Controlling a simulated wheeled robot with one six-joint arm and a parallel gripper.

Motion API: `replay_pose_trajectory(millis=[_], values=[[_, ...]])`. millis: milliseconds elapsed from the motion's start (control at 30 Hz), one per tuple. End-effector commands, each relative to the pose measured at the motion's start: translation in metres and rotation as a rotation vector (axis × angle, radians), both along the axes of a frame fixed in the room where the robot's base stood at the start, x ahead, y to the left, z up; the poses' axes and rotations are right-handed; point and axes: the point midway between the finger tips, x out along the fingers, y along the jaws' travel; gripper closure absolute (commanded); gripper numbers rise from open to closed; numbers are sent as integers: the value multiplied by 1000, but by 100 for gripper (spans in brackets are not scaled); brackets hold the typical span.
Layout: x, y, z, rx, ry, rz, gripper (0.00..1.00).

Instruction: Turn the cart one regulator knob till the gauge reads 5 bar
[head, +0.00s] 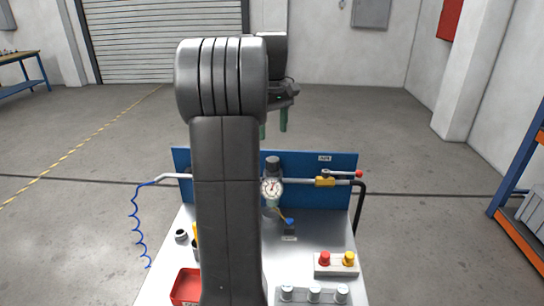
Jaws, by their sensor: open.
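The cart (325,220) stands in front of me, with a grey top and a blue back panel (335,163). A dark regulator knob (273,162) tops the regulator at the panel. The round white gauge (271,188) sits just below it; its reading is too small to tell. My gripper (273,129) is open and empty, its greenish fingers pointing down above the panel. In the picture it is over the knob and apart from it. My own arm hides the left middle of the cart.
A pipe with a yellow valve (325,181) and a red-tipped handle (358,174) runs right of the gauge. A box with red and yellow buttons (337,262), several capped fittings (314,294) and a red tray (186,286) are on the top. A blue coiled hose (137,225) hangs left.

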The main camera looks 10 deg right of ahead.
Motion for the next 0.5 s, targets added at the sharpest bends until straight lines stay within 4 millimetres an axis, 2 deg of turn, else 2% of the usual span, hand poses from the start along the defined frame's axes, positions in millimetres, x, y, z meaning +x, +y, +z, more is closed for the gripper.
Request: replay_pose_trajectory(millis=[33, 200, 400, 500], values=[[-1, 0, -12, 1, 5, 0, 41], [-1, 0, -49, 1, 5, -1, 41], [-1, 0, -82, 0, 2, -1, 41], [-1, 0, -93, 0, 1, -1, 41]])
